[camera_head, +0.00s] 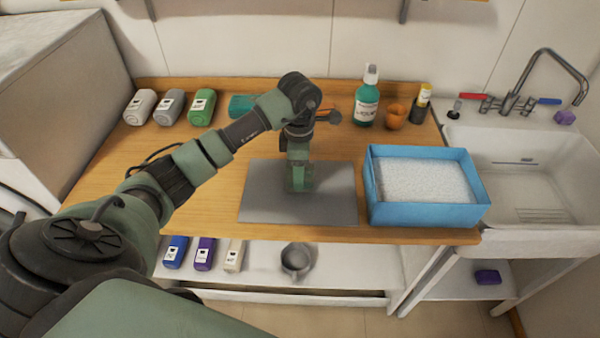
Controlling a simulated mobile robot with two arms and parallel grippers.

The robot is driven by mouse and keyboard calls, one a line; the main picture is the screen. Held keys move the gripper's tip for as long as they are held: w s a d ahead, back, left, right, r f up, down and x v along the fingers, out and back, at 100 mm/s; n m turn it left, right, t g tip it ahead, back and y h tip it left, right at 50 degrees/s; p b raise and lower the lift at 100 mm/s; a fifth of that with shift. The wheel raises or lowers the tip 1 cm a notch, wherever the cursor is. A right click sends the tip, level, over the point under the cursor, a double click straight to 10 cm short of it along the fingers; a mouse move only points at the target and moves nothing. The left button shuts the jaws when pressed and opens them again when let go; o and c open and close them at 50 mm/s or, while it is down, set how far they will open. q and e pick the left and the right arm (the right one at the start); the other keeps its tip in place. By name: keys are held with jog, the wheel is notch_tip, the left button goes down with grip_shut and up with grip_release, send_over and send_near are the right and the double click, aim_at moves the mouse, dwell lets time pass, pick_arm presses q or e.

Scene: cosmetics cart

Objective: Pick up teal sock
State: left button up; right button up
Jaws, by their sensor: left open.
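A teal item (239,105), which looks like the teal sock, lies at the back of the wooden counter, partly hidden behind my left arm. Its exact shape is too small to tell. My left gripper (299,184) is open and points down over the grey mat (262,205), in front of and to the right of the teal item and apart from it. Nothing shows in its jaws. My right gripper is not in view.
White, grey and green bottles (202,107) lie at the back left. A teal pump bottle (367,104) and an orange cup (396,116) stand at the back right. A blue box (425,214) of white beads sits beside the mat, left of the sink (570,165). The counter's left front is clear.

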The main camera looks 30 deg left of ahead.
pick_arm(q)
notch_tip(320, 180, down, 2)
jog(key=shift+d, duration=0.15)
jog(key=shift+f, duration=0.35)
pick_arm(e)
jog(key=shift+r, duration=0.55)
pick_arm(q)
grip_shut()
jog(key=shift+r, duration=0.15)
